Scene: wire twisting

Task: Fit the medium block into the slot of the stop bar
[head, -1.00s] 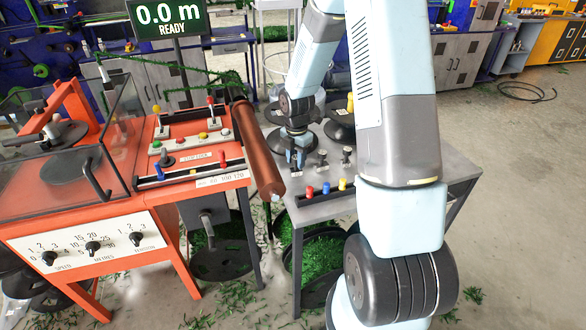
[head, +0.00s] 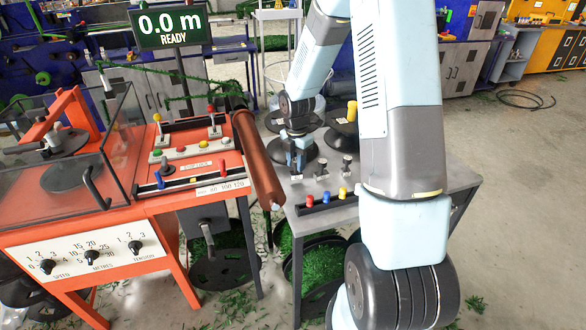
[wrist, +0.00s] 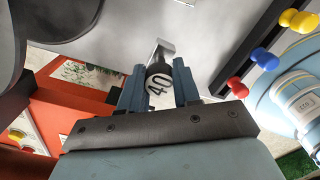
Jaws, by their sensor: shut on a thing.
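My gripper (head: 298,163) is low over the grey table at its left side. In the wrist view my gripper (wrist: 160,88) is shut on a dark block marked 40 (wrist: 157,84), with a grey metal part rising behind it. Whether this is the medium block, I cannot tell from size alone. Two similar small blocks stand to its right on the table, a middle one (head: 322,168) and a right one (head: 346,162). On the orange machine, a dark bar (head: 190,184) with a blue and a red knob and a number strip looks like the stop bar. Its slot is too small to make out.
A brown roller (head: 258,158) lies between the orange machine (head: 120,228) and the grey table (head: 405,197). A dark rail with red, blue and yellow knobs (head: 327,200) runs along the table's front. A clear guard (head: 115,150) stands at the machine's left.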

